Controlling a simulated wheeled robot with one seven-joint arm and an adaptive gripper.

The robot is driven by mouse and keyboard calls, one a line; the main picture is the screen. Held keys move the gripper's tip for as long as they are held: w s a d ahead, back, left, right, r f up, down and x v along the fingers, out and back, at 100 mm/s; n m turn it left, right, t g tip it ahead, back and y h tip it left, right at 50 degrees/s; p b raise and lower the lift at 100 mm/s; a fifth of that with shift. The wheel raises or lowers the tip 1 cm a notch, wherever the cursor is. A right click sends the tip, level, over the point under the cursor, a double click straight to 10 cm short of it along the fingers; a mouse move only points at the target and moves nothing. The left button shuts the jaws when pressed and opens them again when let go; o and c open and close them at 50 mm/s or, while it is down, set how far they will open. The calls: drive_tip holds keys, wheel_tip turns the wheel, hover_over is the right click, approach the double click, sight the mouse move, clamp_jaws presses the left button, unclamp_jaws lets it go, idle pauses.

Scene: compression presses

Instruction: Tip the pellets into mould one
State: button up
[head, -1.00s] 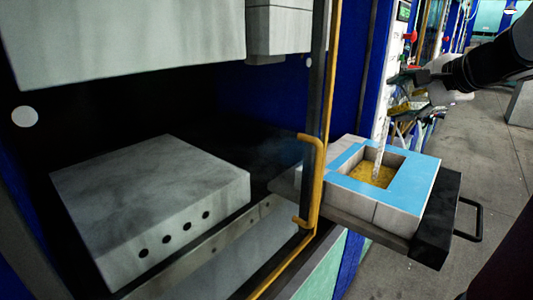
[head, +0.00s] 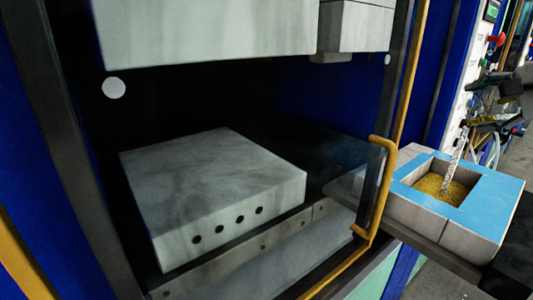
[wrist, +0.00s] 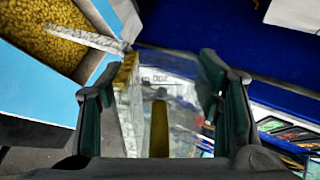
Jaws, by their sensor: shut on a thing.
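The mould (head: 508,202) is a pale block with a blue top face and a square cavity, on a dark drawer in front of the press. Yellow pellets (head: 430,186) lie in the cavity; they also show in the wrist view (wrist: 40,38). My gripper (head: 488,108) is above and behind the mould in the head view. In the wrist view my gripper (wrist: 157,92) is shut on a clear, crumpled-looking container (wrist: 180,88) with yellow matter inside. The container's mouth is hard to make out.
The press (head: 215,190) stands open at the left, with a grey lower block and an upper block above it. A yellow handle (head: 384,190) on its frame is close to the mould. Coloured flat items (wrist: 285,130) lie at the right in the wrist view.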

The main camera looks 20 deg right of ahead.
drive_tip(key=shift+w+a+n+h+b, duration=0.2)
drive_tip(key=shift+a+n+h+b, duration=0.6)
drive_tip(key=shift+b, duration=0.85)
idle(0.6)
drive_tip(key=shift+d, duration=0.15)
